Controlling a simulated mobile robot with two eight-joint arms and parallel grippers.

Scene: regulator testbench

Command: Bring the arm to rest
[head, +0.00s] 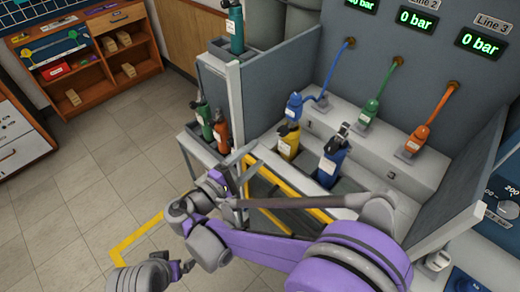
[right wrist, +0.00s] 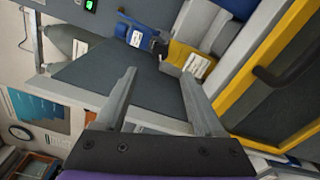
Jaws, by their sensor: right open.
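My right arm (head: 270,245) reaches across the lower middle of the head view, its purple links bent at the elbow. My right gripper (head: 243,178) is in front of the test bench, by the yellow-edged frame. In the right wrist view the right gripper (right wrist: 160,74) is open, its two grey fingers spread with nothing between them. A grey, rounded part of mine shows at the bottom left of the head view; my left gripper (head: 186,267) seems to be its small dark end, too small to read.
The bench holds a yellow regulator (head: 289,141) and a blue regulator (head: 331,158) in front of blue, green and orange hose connectors. The yellow-edged frame (head: 285,187) is close to my right gripper. A side rack (head: 207,150) holds several bottles. Floor (head: 95,190) at left is clear.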

